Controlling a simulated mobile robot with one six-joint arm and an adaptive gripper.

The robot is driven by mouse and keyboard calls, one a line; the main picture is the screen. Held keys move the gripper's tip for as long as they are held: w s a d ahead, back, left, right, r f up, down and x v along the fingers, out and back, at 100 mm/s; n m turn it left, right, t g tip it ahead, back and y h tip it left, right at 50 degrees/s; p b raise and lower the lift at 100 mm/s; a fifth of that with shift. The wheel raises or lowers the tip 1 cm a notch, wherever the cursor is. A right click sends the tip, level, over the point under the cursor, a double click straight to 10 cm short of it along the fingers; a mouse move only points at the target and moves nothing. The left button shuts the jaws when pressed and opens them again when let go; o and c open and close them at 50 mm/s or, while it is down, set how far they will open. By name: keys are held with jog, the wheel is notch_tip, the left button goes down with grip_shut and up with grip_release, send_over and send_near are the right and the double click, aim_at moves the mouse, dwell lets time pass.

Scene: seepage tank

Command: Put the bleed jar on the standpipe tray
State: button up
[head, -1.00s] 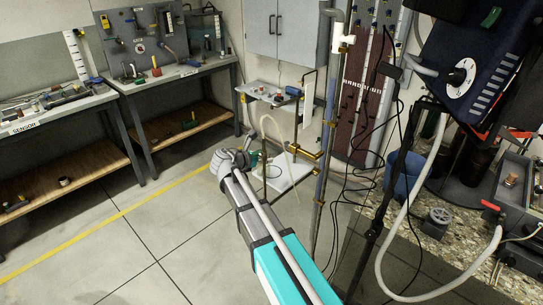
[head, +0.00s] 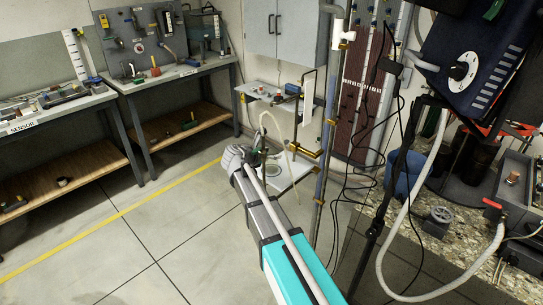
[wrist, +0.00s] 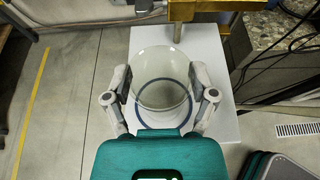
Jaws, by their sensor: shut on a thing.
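The bleed jar (wrist: 160,66) is a clear, round, open-mouthed glass vessel in the wrist view. My gripper (wrist: 162,97) is shut on it, with one finger on each side. Below the jar is the white standpipe tray (wrist: 205,60); a dark blue ring shows through and around the jar's lower part. I cannot tell whether the jar touches the tray. In the head view the tray (head: 299,171) is low beside the standpipe, and the end of my arm is at its left edge. The jar is not clear there.
A brass fitting (wrist: 200,8) crosses just beyond the jar in the wrist view. The standpipe (head: 325,130) and a pale hose (head: 282,133) stand close to the tray. A stone-topped bench (head: 450,240) is at the right. The floor at the left is open.

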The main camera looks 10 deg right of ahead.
jog(key=shift+f, duration=0.2)
jog(key=o, duration=1.1)
jog(key=shift+r, duration=0.2)
jog(key=shift+s+a+r, duration=0.1)
jog(key=shift+a+r, duration=0.05)
jog(key=shift+p+v, duration=2.25)
jog(key=shift+v, duration=3.6)
